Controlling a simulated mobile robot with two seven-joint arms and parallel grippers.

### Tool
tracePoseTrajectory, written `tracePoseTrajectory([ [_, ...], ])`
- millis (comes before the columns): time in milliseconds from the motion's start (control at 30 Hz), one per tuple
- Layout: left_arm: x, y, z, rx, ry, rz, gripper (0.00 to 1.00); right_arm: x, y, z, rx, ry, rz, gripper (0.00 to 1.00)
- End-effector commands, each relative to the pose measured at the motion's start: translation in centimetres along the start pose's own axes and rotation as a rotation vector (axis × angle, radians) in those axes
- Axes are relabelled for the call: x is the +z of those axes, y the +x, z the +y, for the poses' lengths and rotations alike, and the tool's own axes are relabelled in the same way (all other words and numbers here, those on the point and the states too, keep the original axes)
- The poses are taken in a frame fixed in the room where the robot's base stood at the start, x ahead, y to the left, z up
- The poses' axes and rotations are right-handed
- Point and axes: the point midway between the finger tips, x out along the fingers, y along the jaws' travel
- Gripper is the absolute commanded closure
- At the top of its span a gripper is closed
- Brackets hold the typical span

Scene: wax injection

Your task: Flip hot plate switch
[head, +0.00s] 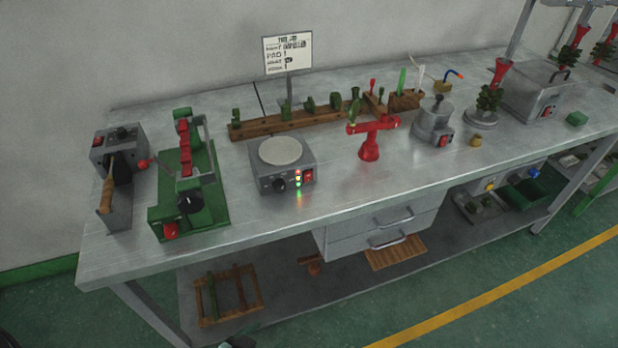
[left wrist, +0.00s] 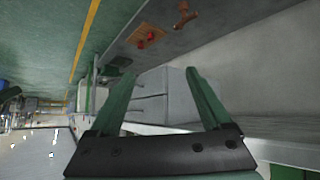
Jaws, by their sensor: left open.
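The hot plate (head: 281,152) is a grey box with a round pale top, standing on the metal bench near its front edge. Its front has a black knob (head: 280,185), a column of small lit lights (head: 298,178) and a red rocker switch (head: 308,175) at the right. The switch's exact position is too small to tell. My left gripper (left wrist: 158,74) shows in the left wrist view, its two green fingers spread apart with nothing between them. Behind the fingers are grey drawers; the hot plate is not seen there. My right gripper is not in view.
A green clamp device (head: 188,180) and a grey box with a wooden handle (head: 118,165) stand left of the hot plate. A red stand (head: 370,145) is to its right, a wooden rack (head: 285,121) behind. Drawers (head: 375,233) hang below the bench (head: 240,225).

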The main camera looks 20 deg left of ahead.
Motion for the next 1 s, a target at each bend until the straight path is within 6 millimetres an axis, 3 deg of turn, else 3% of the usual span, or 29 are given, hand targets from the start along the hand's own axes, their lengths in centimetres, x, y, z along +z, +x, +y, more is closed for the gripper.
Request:
tracePoseTrajectory([
  [67, 0.00, 0.00, 0.01, 0.000, 0.000, 0.000, 0.28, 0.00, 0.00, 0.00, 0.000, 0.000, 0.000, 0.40],
  [700, 0.00, 0.00, 0.01, 0.000, 0.000, 0.000, 1.00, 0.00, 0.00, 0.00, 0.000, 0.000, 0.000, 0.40],
  [1000, 0.01, 0.00, 0.01, 0.000, 0.000, 0.000, 1.00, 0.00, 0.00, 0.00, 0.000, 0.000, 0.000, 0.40],
])
